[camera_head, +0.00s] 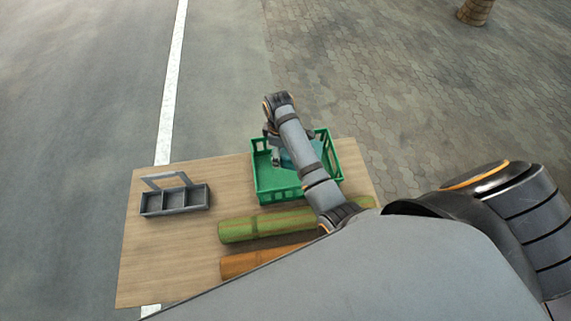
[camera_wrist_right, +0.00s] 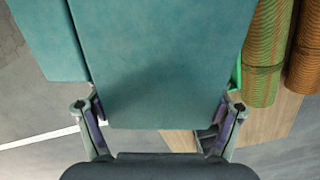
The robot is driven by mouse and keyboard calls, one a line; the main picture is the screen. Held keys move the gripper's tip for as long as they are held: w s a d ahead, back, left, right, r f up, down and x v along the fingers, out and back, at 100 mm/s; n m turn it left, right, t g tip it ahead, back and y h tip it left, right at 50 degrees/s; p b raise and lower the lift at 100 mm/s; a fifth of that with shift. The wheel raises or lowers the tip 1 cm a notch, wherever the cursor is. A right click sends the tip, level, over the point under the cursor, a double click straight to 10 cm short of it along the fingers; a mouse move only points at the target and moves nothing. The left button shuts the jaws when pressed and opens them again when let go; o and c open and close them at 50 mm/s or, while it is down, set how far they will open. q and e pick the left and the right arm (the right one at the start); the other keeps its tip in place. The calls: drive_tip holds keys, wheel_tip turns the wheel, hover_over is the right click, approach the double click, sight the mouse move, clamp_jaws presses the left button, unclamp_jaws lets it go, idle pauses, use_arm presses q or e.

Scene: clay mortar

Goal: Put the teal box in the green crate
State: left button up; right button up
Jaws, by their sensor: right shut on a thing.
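The teal box (camera_wrist_right: 165,60) fills most of the right wrist view, between the two fingers of my right gripper (camera_wrist_right: 160,108), which is shut on it. A second teal face shows along the box's left side there. In the head view my right gripper (camera_head: 276,150) is over the green crate (camera_head: 279,197), and a small part of the teal box (camera_head: 288,159) shows beside my arm. The arm hides part of the crate's inside, and I cannot tell how high the box is above its floor. My left gripper is not in view.
A grey divided caddy (camera_head: 174,199) with a handle stands at the left of the wooden table (camera_head: 165,258). A green roll (camera_head: 255,227) and an orange roll (camera_head: 250,262) lie in front of the crate. The table's left front is bare.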

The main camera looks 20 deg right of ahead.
hover_over(281, 175)
wheel_tip(281, 175, down, 9)
drive_tip(key=shift+f+b, duration=0.15)
drive_tip(key=shift+b, duration=0.2)
drive_tip(key=shift+f, duration=0.65)
wheel_tip(281, 175, down, 4)
drive_tip(key=shift+b, duration=0.45)
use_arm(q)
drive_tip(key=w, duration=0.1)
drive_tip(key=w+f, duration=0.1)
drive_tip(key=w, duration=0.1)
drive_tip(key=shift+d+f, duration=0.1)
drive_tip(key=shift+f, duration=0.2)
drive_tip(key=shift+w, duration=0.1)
use_arm(e)
drive_tip(key=o, duration=1.3)
drive_tip(key=shift+f, duration=0.1)
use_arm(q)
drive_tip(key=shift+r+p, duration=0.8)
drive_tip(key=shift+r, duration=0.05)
use_arm(e)
wheel_tip(281, 175, up, 12)
drive_tip(key=shift+r, duration=0.15)
